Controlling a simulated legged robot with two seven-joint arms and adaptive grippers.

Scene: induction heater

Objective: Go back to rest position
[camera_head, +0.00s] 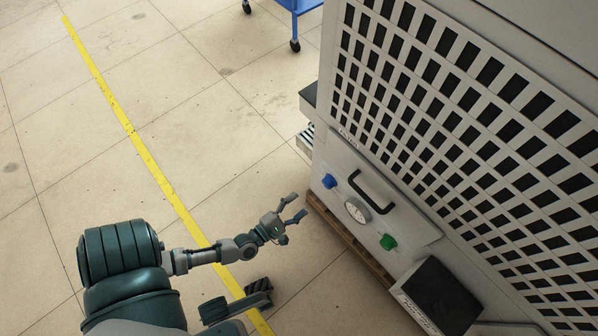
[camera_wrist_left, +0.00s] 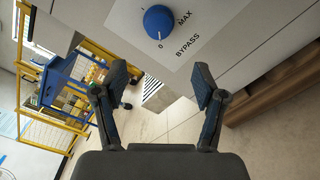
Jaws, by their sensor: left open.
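My left gripper (camera_head: 291,209) is open and empty, in the air to the left of the heater's front panel in the head view. Its two spread fingers also show in the left wrist view (camera_wrist_left: 160,90). The induction heater (camera_head: 330,157) is a large grey cabinet with a perforated grille. My right gripper is not in view.
The heater stands on a wooden pallet (camera_head: 345,236). A dark-topped box (camera_head: 436,297) juts out at its lower right. A blue cart (camera_head: 296,6) stands at the top. A yellow floor line (camera_head: 136,140) crosses the tiled floor, which is clear to the left.

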